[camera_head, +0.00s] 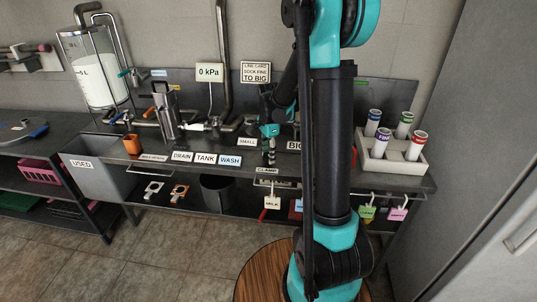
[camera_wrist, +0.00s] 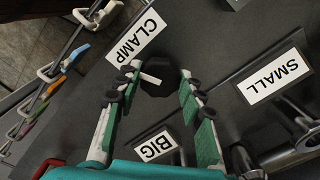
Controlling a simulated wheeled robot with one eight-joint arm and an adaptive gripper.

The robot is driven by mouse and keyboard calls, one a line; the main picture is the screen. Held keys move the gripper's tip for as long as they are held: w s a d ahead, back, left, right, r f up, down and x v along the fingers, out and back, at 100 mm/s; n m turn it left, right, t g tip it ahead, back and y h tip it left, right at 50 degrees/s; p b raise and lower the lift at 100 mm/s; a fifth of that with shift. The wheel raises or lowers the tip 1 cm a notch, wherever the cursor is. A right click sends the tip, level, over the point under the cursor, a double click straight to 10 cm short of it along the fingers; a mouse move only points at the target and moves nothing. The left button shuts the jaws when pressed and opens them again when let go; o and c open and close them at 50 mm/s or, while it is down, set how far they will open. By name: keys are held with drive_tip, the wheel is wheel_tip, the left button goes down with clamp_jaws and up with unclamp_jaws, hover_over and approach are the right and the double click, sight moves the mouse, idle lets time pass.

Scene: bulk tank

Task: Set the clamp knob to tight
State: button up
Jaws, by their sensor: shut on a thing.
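The clamp knob (camera_wrist: 163,86) is a dark, faceted knob with a white pointer bar, on the dark bench top near the CLAMP label (camera_wrist: 136,38). The pointer runs toward the upper left in the wrist view, at the left finger. My gripper (camera_wrist: 158,72) has its green and white fingers on either side of the knob and is shut on it. In the head view my gripper (camera_head: 269,150) reaches down above the CLAMP label (camera_head: 268,170), and the knob is mostly hidden there. A small label (camera_head: 276,183) below is too small to read surely.
SMALL (camera_wrist: 275,78) and BIG (camera_wrist: 156,147) labels with metal fittings lie close to my gripper. Colored tags (camera_head: 397,214) hang along the bench's front edge. A white rack (camera_head: 378,166) of capped tubes stands at right. A glass tank (camera_head: 95,68) stands at left.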

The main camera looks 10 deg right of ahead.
drive_tip(key=shift+n, duration=0.4)
drive_tip(key=shift+c, duration=0.2)
drive_tip(key=n, duration=0.6)
drive_tip(key=shift+n, duration=0.3)
drive_tip(key=n, duration=0.3)
drive_tip(key=shift+n, duration=0.3)
drive_tip(key=n, duration=0.3)
drive_tip(key=shift+n, duration=0.4)
drive_tip(key=n, duration=1)
drive_tip(key=shift+n, duration=0.4)
drive_tip(key=shift+d+n, duration=0.1)
drive_tip(key=shift+n, duration=1.8)
